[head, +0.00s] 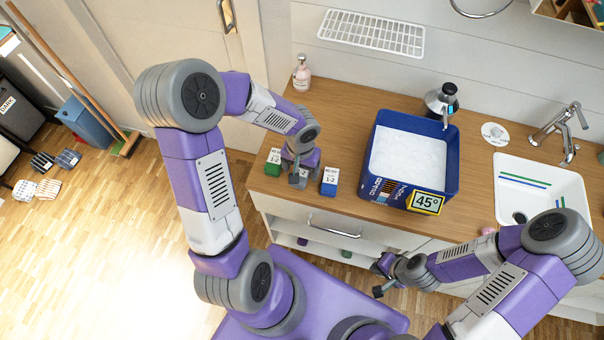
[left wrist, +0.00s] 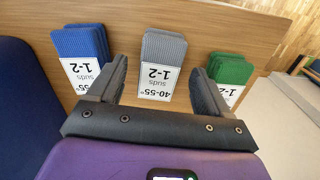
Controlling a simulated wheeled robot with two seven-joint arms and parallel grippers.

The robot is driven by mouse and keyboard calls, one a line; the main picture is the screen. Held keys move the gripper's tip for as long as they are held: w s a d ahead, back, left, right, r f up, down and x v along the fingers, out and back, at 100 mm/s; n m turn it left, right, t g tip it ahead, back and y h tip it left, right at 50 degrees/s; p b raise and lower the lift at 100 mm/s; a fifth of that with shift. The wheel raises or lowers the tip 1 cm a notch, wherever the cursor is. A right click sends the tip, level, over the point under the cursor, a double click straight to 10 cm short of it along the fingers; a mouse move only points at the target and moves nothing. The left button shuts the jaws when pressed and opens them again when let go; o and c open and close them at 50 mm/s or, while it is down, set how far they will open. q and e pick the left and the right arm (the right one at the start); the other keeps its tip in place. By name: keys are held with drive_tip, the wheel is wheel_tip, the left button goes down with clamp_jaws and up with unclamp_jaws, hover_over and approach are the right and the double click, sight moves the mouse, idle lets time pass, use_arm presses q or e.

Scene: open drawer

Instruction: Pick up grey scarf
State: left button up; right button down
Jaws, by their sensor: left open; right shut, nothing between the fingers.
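The grey scarf (left wrist: 162,50) is a folded grey ribbed cloth with a white "40-55° suds 1-2" label, lying on the wooden counter between two similar folded cloths. In the left wrist view my left gripper (left wrist: 158,68) is open, with one finger on each side of the grey scarf. I cannot tell whether the fingers touch it. In the head view my left gripper (head: 297,175) is over the counter's left end and hides most of the grey scarf. My right gripper (head: 380,280) is shut and empty, in front of the counter, away from the scarf.
A blue folded cloth (head: 330,181) and a green one (head: 273,161) stand close on either side of my left gripper. A blue tub (head: 452,165) of white suds stands to the right.

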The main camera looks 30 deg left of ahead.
use_arm(q)
drive_tip(key=shift+s+f, duration=0.1)
drive_tip(key=shift+f, duration=0.55)
drive_tip(key=c, duration=1.1)
drive_tip(key=shift+c, duration=0.2)
drive_tip(key=shift+r, duration=0.15)
